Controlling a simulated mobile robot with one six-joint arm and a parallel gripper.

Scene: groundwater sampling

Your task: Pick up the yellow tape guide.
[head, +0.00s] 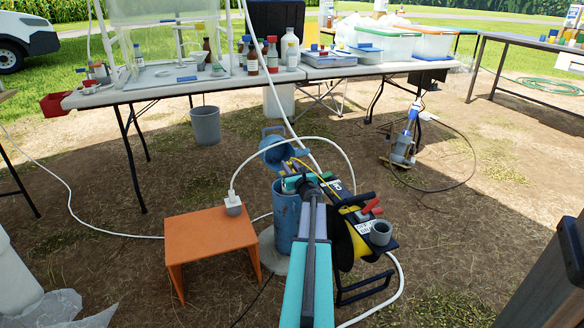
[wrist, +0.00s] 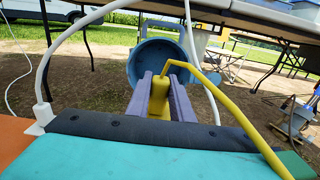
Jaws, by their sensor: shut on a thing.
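The yellow tape guide (wrist: 158,98) is between the two grey-purple fingers of my gripper (wrist: 161,82), in the middle of the wrist view. The fingers press on it from both sides. A yellow tape (wrist: 222,104) runs from its top over to the lower right. In the head view my gripper (head: 303,178) is over the blue well casing (head: 286,215), whose round lid (head: 280,153) stands open behind. The guide is small there and mostly hidden by my gripper. I cannot tell whether it touches the casing.
A reel with a black handle (head: 352,200) stands just right of the casing. An orange stool (head: 210,238) stands to the left, with a grey fitting (head: 233,206) and white hose on top. A white table (head: 165,92) with bottles is behind. A pump stands on the ground at right.

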